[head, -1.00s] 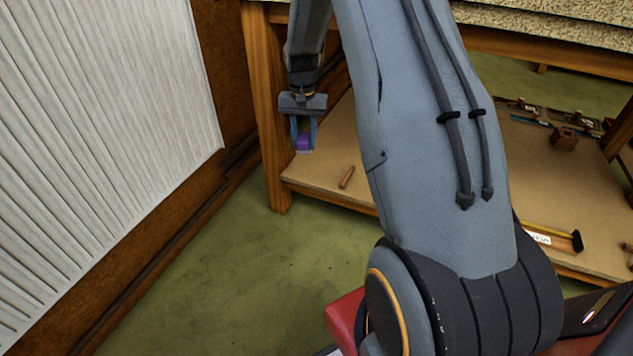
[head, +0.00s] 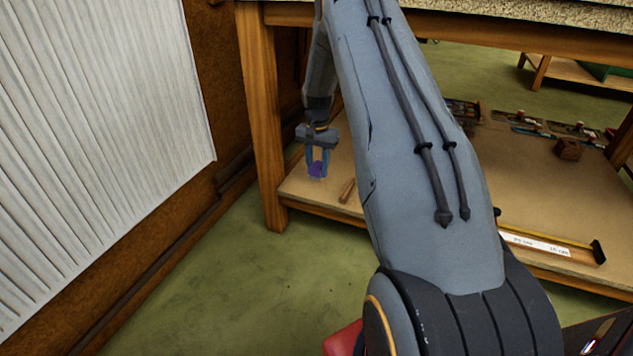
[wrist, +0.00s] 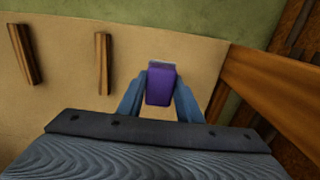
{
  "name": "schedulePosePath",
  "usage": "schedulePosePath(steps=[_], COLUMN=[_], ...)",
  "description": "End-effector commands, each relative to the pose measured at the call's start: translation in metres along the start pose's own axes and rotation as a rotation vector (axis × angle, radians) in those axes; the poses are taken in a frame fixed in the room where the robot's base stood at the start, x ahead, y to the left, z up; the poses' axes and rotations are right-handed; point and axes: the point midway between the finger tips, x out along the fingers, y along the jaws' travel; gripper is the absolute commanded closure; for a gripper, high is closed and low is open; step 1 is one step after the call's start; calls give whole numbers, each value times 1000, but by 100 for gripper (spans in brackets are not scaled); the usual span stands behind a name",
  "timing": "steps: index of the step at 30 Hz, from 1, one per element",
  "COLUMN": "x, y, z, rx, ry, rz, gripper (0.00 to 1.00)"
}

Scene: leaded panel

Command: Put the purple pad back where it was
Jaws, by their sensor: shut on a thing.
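The purple pad (head: 316,168) is held between the two blue fingers of my gripper (head: 317,165). In the wrist view the pad (wrist: 161,84) is a small purple block with a paler far edge, and my gripper (wrist: 160,92) is shut on its sides. The pad appears to be above the left end of the lower wooden shelf (head: 420,195); its exact height cannot be told. The shelf also fills much of the wrist view (wrist: 70,50).
Wooden sticks (wrist: 103,63) lie on the shelf. A table leg (head: 262,130) stands left of my gripper, beside a white ribbed panel (head: 100,120). A yellow ruler-like tool (head: 545,242), a brown block (head: 569,149) and several tools lie on the shelf's right side. Green floor is clear in front.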

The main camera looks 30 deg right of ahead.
Motion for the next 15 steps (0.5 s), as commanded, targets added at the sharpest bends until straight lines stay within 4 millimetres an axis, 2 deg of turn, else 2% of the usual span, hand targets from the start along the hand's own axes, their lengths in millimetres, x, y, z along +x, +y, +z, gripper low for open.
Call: schedulePosePath(steps=[8,15], x=[42,44], y=[0,0], z=[0,0], rx=[0,0], ry=[-1,1], rz=[1,0], gripper=[96,96])
